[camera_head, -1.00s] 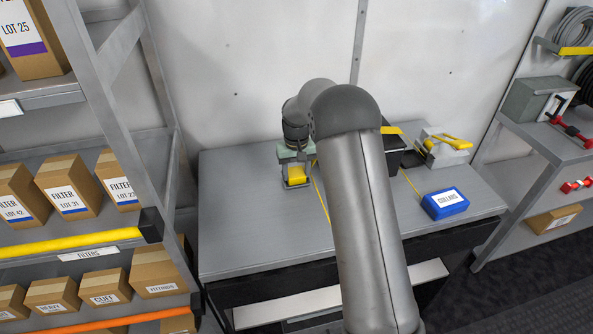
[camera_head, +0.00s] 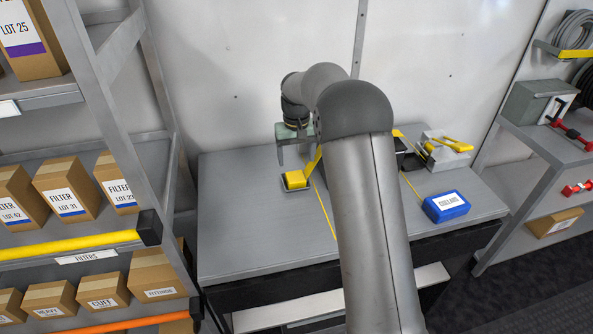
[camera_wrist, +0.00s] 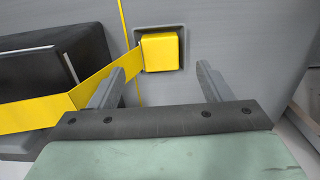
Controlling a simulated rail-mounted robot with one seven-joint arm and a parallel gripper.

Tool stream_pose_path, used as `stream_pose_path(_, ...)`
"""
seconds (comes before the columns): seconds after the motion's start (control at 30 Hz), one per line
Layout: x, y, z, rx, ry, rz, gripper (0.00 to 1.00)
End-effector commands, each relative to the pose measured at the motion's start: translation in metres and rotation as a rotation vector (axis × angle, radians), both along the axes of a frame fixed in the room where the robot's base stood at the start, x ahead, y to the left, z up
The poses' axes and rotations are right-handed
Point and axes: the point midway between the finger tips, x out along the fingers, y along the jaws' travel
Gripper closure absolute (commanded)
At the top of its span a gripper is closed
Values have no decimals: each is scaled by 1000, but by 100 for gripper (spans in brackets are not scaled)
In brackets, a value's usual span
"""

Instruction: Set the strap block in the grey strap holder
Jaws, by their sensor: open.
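The yellow strap block (camera_head: 295,179) sits in the grey strap holder (camera_head: 285,189), a shallow square tray on the bench. In the wrist view the block (camera_wrist: 160,52) rests inside the holder's rim (camera_wrist: 178,30), with the yellow strap (camera_wrist: 90,95) running from its left side toward a black case. My gripper (camera_head: 296,160) is above and behind the block, apart from it. Its two fingers (camera_wrist: 160,82) are spread wide with nothing between them.
A black case (camera_wrist: 45,65) stands to the left in the wrist view. A blue COLLARS box (camera_head: 445,205) and a white block with a yellow handle (camera_head: 447,150) are on the bench's right. A shelf of cartons (camera_head: 65,188) stands at left. The bench front is clear.

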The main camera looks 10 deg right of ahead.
Motion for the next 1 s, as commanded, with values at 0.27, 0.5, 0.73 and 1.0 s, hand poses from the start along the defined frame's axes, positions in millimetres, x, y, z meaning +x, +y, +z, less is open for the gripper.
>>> stream_pose_path(0.27, 0, 0, 43, 0, -1, 0, 28)
stream_pose_path(0.5, -5, 0, 53, 0, -1, 0, 28)
stream_pose_path(0.73, -91, 2, 87, 1, -16, -4, 28)
stream_pose_path(1.0, -275, 3, 82, 3, -39, -11, 28)
